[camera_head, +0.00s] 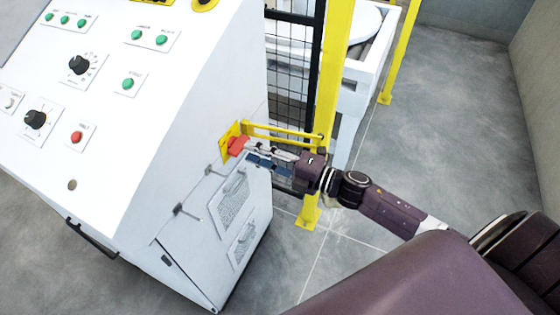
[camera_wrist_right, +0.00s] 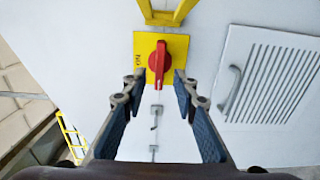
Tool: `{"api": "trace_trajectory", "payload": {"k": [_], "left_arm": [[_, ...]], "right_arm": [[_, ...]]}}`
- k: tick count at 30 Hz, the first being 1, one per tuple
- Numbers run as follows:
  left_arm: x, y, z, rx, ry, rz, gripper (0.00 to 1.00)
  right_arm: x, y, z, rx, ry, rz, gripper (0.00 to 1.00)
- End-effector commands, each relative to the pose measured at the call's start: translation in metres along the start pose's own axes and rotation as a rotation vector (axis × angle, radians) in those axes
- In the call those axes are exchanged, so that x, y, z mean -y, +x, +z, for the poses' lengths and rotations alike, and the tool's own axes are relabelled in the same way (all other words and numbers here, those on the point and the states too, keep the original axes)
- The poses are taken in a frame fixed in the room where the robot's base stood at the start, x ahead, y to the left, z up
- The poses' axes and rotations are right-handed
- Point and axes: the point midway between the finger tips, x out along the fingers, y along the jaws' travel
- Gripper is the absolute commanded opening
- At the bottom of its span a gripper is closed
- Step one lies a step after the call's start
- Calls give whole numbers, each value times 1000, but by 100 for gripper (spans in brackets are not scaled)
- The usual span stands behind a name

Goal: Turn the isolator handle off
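The isolator handle (camera_head: 237,146) is a red knob on a yellow plate (camera_head: 227,137) on the side of the white control cabinet (camera_head: 190,150). In the right wrist view the red handle (camera_wrist_right: 159,64) stands upright on its yellow plate (camera_wrist_right: 174,44), centred ahead of my fingers. My right gripper (camera_head: 250,152) is right at the handle in the head view. In the wrist view my right gripper (camera_wrist_right: 160,80) is open, with one finger on each side of the handle's lower part; whether they touch it I cannot tell. My left gripper is not in view.
A yellow bracket (camera_head: 285,132) sticks out just beyond the handle. A yellow post (camera_head: 330,100) and black mesh fence (camera_head: 292,60) stand behind my right gripper. A vented panel (camera_wrist_right: 265,75) is beside the handle. Grey floor (camera_head: 450,120) is open to the right.

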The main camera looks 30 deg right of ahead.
Motion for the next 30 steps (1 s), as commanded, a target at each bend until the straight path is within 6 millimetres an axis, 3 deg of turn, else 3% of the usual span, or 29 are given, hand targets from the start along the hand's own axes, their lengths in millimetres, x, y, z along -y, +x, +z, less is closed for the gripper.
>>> {"api": "trace_trajectory", "payload": {"k": [9, 15, 30], "left_arm": [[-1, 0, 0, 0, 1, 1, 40], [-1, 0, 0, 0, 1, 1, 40], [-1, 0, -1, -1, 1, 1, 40]], "right_arm": [[2, -57, 0, 1, 0, -5, 27], [1, -81, 0, 0, 0, -3, 27], [0, -91, 0, -1, -2, -1, 27]]}}
